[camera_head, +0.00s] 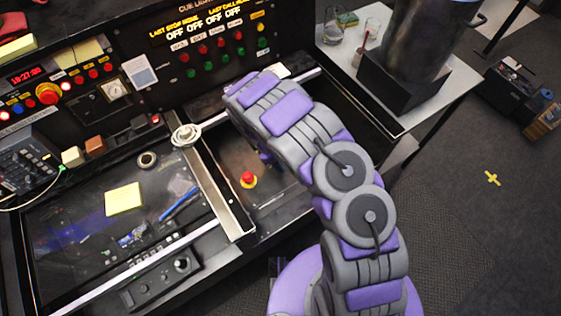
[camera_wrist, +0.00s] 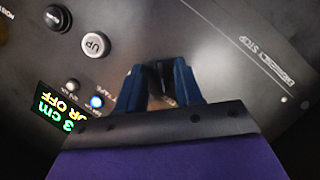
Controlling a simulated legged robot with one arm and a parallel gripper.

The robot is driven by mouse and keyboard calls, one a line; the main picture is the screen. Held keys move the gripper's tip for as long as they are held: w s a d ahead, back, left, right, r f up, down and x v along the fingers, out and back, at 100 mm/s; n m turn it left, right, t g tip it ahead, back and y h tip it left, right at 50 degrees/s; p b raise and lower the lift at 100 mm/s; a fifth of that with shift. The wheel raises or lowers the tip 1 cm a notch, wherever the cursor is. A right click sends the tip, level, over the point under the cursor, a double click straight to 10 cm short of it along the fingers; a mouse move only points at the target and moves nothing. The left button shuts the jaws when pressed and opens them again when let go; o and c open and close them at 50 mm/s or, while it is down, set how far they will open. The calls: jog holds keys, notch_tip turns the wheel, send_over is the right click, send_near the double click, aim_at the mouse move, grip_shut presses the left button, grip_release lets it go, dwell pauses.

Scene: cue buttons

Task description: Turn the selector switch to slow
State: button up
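In the wrist view my gripper (camera_wrist: 161,74) points at a dark control panel (camera_wrist: 215,45), with its two blue fingers apart. A small dark knob (camera_wrist: 159,76), which looks like the selector switch, shows in the gap between the fingertips. I cannot tell whether the fingers touch it or which way it points. The lettering by it is partly covered and unreadable.
In the wrist view a white UP button (camera_wrist: 96,44), a black button (camera_wrist: 57,18), a lit blue button (camera_wrist: 97,101) and a small display (camera_wrist: 58,112) lie left of the fingers. In the head view a metal rail (camera_head: 215,190) borders the panel. A yellow note (camera_head: 123,199) lies further left.

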jog(key=shift+a, duration=0.15)
jog(key=shift+c, duration=0.4)
jog(key=shift+c, duration=0.7)
grip_shut()
jog(key=shift+m, duration=0.4)
jog(key=shift+m+g+p, duration=0.4)
jog(key=shift+m+g, duration=0.1)
jog(key=shift+m, duration=0.2)
jog(key=shift+m+g+y+p, duration=0.3)
jog(key=shift+m+g, duration=0.1)
jog(key=shift+m, duration=0.8)
jog(key=shift+d+m+g+y+p, duration=0.1)
jog(key=shift+m+g+y+p, duration=0.2)
jog(key=shift+m, duration=0.75)
jog(key=shift+d+m+g+y+p, duration=0.1)
jog(key=shift+m+g+y+p, duration=0.2)
jog(key=shift+m, duration=0.75)
